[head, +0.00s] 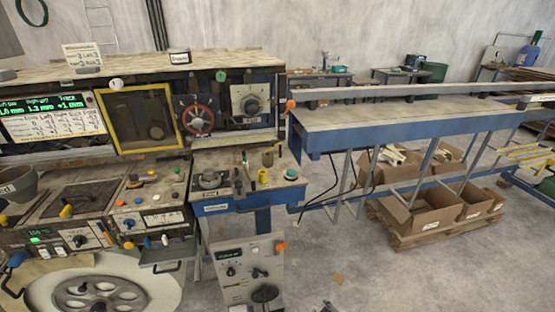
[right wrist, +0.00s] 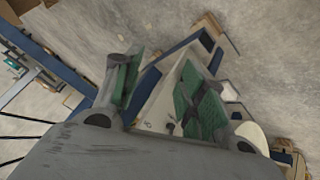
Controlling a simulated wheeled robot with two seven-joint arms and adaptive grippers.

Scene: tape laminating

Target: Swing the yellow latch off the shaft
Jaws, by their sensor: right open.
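I cannot tell for certain which part is the yellow latch. A small yellow piece (head: 263,176) stands on the blue-edged side table in the head view, and a yellow lever (head: 66,211) sits on the lower left panel. No shaft can be made out clearly. My right gripper (right wrist: 163,80) is open in the right wrist view, with green pads on both fingers and nothing held between them. Pale and blue machine parts lie beyond the fingers. My left gripper is not in view.
A yellow-framed window (head: 180,105) and a red handwheel (head: 198,117) are on the machine front. A grey control box (head: 250,272) stands below the side table. A long blue bench (head: 400,123) runs to the right, with cardboard boxes (head: 412,215) under it. The floor at front right is clear.

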